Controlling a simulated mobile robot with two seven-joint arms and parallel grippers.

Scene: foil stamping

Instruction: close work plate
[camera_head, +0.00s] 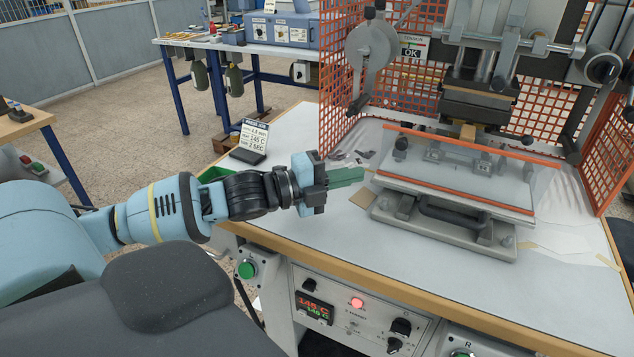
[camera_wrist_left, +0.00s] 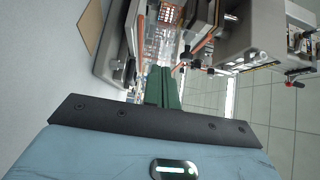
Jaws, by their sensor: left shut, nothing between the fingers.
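The work plate (camera_head: 462,184) is a flat pale plate with an orange strip (camera_head: 450,191) along its front edge, at the foot of the press. It sticks out forward of the press head (camera_head: 478,105). A black bar handle (camera_head: 455,216) sits at the front below the plate. My left gripper (camera_head: 362,173) is just left of the plate, apart from it. Its green fingers are together and empty, pointing right. The fingers (camera_wrist_left: 163,88) also show shut in the left wrist view. My right gripper is not in view.
Orange mesh guards (camera_head: 345,60) stand beside and behind the press. A small cardboard piece (camera_head: 363,197) lies on the bench near the plate's left end. A display sign (camera_head: 252,138) stands at the left. A control panel (camera_head: 350,310) is on the bench front.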

